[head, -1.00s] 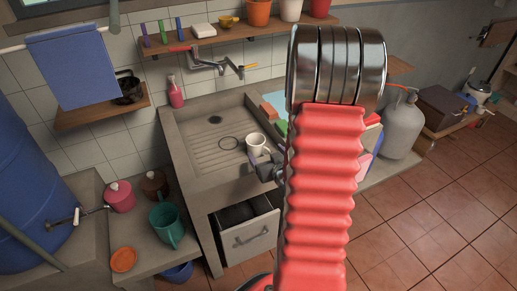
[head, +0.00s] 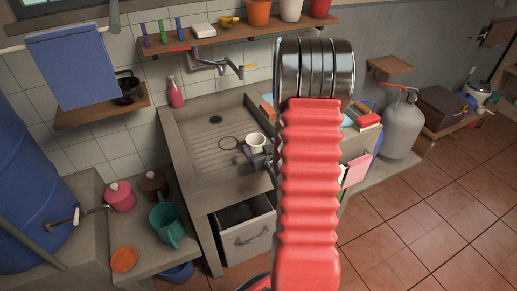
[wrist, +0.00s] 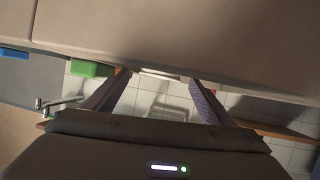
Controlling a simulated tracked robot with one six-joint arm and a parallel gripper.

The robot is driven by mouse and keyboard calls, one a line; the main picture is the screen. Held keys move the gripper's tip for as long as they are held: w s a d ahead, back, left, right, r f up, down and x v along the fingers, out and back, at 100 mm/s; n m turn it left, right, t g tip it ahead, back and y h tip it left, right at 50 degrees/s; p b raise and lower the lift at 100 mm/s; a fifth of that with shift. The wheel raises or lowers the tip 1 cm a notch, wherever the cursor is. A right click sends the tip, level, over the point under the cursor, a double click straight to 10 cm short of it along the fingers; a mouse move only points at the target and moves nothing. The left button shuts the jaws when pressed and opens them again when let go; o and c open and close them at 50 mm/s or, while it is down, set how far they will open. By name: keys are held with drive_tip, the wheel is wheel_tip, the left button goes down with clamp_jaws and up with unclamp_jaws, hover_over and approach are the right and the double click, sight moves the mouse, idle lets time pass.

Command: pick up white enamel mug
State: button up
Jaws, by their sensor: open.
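The white enamel mug (head: 256,140) stands on the grey sink's ribbed drainboard, near its right side, in the head view. My gripper (head: 254,151) is just in front of it, at the mug's lower edge, and covers part of it. I cannot tell from the head view whether they touch. In the wrist view my gripper (wrist: 155,88) shows two fingers spread apart. A pale shape lies between the fingertips, but I cannot tell if it is the mug. The mug's handle is not clearly visible now.
The grey sink counter (head: 185,135) has raised edges around the drainboard. An open drawer (head: 248,238) sits below. A shelf (head: 215,38) hangs above the tap.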

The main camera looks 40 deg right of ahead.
sight(253, 138)
drive_tip(key=x, duration=0.5)
idle(0.5)
drive_tip(key=c, duration=1.2)
